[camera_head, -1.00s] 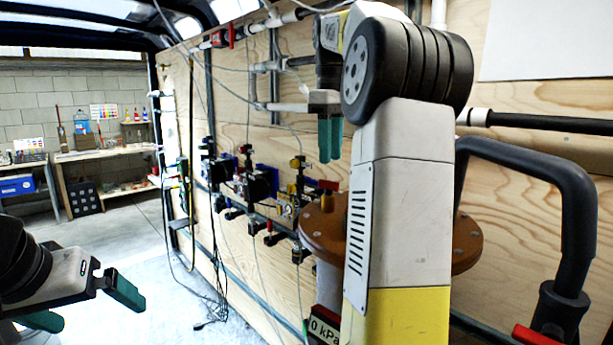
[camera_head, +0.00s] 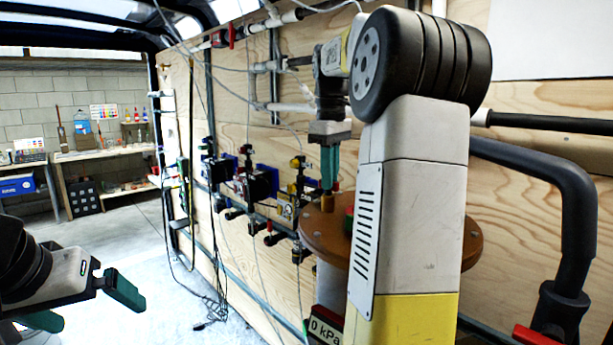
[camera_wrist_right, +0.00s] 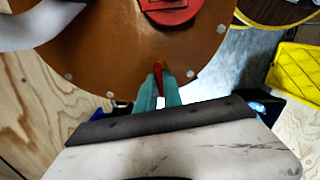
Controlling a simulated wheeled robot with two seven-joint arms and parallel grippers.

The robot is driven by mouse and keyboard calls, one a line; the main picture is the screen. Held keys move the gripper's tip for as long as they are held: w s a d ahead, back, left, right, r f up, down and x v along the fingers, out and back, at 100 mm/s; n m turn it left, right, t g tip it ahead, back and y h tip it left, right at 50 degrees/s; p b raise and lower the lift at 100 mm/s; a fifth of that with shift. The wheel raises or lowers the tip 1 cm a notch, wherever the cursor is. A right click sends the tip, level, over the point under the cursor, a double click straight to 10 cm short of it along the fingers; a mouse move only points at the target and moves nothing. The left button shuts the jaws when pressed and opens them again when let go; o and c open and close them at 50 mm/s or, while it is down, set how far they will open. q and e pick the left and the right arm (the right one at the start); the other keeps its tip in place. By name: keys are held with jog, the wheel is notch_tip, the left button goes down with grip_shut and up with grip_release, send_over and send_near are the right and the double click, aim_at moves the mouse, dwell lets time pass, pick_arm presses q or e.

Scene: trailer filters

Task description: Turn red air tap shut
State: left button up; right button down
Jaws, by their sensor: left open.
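The brown round flange (camera_head: 335,239) stands at the wall in the head view, partly hidden by my right arm. A small red tap handle (camera_wrist_right: 158,77) is at its rim in the right wrist view. My right gripper (camera_wrist_right: 159,92) has its green fingertips on either side of this handle, with a narrow gap between them. Whether they press on it is unclear. In the head view the right gripper (camera_head: 329,184) points down at the flange and mostly hides the handle. My left gripper (camera_head: 88,308) is open and empty at the lower left, away from the wall.
A gauge box reading 0 kPa (camera_head: 325,328) is below the flange. Another red valve handle (camera_head: 231,37) is on the upper pipe. A thick black bent pipe (camera_head: 577,190) stands at right. Several valves and hoses line the plywood wall. The floor at left is open.

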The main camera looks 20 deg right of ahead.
jog(key=shift+m, duration=0.8)
jog(key=c, duration=1.5)
grip_release()
jog(key=shift+r, duration=0.1)
notch_tip(320, 180, up, 8)
jog(key=shift+f, duration=0.2)
